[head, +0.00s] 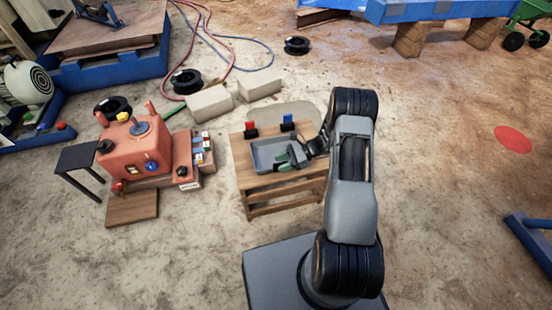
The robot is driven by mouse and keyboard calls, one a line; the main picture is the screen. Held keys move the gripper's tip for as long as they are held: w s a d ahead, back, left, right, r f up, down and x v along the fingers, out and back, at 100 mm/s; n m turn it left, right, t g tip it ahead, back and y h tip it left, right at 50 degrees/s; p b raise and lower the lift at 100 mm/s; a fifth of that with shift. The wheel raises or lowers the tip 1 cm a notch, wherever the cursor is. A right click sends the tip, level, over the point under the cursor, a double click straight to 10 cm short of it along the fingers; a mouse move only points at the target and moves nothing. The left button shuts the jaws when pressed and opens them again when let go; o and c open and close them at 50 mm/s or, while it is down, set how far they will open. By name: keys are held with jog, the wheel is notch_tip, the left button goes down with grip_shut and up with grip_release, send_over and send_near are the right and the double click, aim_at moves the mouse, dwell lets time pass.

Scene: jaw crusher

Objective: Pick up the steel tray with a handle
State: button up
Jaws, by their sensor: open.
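The steel tray (264,151) is a shallow grey tray lying on top of a small wooden table (243,165) in the middle of the head view. My gripper (287,161) is at the tray's right side, its greenish fingers over or beside that edge. The gripper is open. The tray's handle is not clearly visible; my gripper and wrist cover the tray's right end. I cannot tell whether the fingers touch the tray.
A red block (251,130) and a blue block (287,123) stand at the table's back edge. An orange machine (140,150) stands to the left, with a black stool (80,158) beside it. Pale blocks (210,104) and hoses lie behind. Floor at right is clear around a red disc (513,140).

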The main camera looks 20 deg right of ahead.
grip_shut()
dwell(1.3)
